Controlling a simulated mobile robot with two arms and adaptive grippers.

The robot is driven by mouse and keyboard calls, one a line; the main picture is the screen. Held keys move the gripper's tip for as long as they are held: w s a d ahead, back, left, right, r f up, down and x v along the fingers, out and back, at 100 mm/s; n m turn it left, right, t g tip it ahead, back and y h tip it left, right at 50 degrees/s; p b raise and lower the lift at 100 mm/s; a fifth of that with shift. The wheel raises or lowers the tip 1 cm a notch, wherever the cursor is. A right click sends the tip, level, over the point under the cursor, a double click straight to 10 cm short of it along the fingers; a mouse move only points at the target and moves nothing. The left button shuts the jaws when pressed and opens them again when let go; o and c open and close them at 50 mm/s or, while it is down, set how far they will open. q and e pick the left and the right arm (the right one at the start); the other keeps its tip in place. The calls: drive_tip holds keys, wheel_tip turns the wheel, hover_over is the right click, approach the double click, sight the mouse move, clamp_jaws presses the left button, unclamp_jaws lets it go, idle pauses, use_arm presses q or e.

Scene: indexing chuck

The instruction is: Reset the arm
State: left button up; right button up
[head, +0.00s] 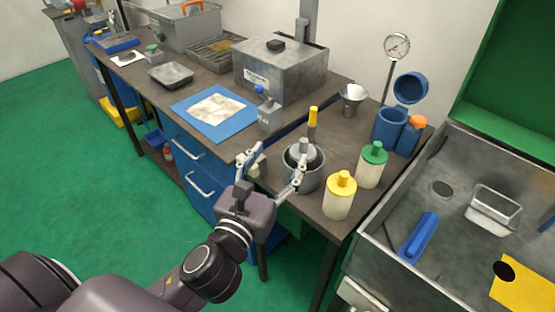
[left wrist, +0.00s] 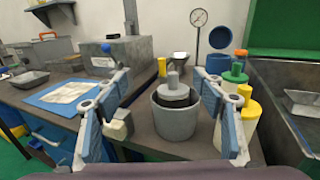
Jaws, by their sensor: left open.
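My left gripper (head: 276,168) is open, its two fingers spread above the front edge of the dark bench. In the left wrist view the left gripper's fingers (left wrist: 162,92) frame a grey round pot (left wrist: 175,118) with a grey knobbed piece standing in it. In the head view the pot (head: 313,178) is beside the right finger, which overlaps it; I cannot tell if they touch. A small pale block (left wrist: 118,127) shows by the left finger and is partly hidden. Nothing is clearly held. My right gripper is not in view.
A yellow-capped bottle (head: 338,203) and a green-capped bottle (head: 371,172) stand right of the pot. Behind are a grey box (head: 268,78), a blue mat (head: 190,112), a funnel (head: 352,98) and a dial gauge (head: 396,46). A metal sink (head: 400,222) lies at right. Green floor is open at left.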

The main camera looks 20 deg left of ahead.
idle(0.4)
use_arm(q)
drive_tip(key=s+a+f+n+g+y, duration=0.1)
drive_tip(key=s+a+f+n+g, duration=0.2)
drive_tip(key=f+n, duration=0.55)
drive_tip(key=s+a+f+n+g+y, duration=0.15)
drive_tip(key=s+f+n+g, duration=0.25)
drive_tip(key=f+n, duration=0.5)
drive_tip(key=s+d+f+n+g+h, duration=0.35)
drive_tip(key=s+f+n+g, duration=0.55)
drive_tip(key=s+n, duration=0.65)
wheel_tip(320, 180, down, 27)
drive_tip(key=s+a+f+g, duration=0.1)
drive_tip(key=s+a+f, duration=0.1)
drive_tip(key=s+f, duration=1.3)
drive_tip(key=shift+s+a+f, duration=0.35)
drive_tip(key=shift+s+a, duration=0.05)
drive_tip(key=shift+s, duration=0.85)
